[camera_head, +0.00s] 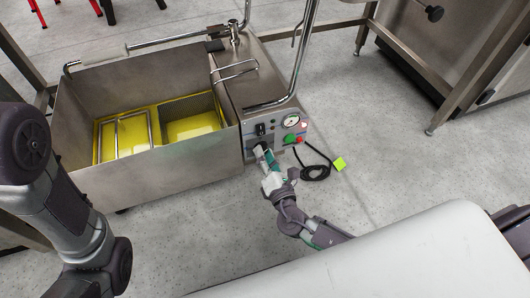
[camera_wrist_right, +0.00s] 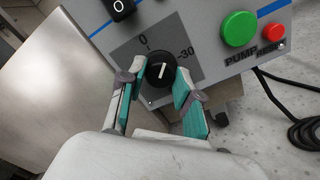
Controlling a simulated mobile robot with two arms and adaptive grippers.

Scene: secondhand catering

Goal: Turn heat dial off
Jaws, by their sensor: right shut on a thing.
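The heat dial (camera_wrist_right: 160,71) is a round black knob with a white pointer line, on the grey and blue control panel (camera_wrist_right: 205,50). Its scale shows "0" at the upper left and "-30" at the right. In the wrist view the pointer line stands nearly upright, leaning slightly right, between those two labels. My right gripper (camera_wrist_right: 160,76) has one finger on each side of the dial and is shut on it. In the head view my right gripper (camera_head: 263,152) is at the panel's front and covers most of the dial. My left arm shows at left, its gripper out of frame.
A black cable (camera_head: 316,171) lies on the floor. The steel fryer basin (camera_head: 160,166) holds yellow oil.

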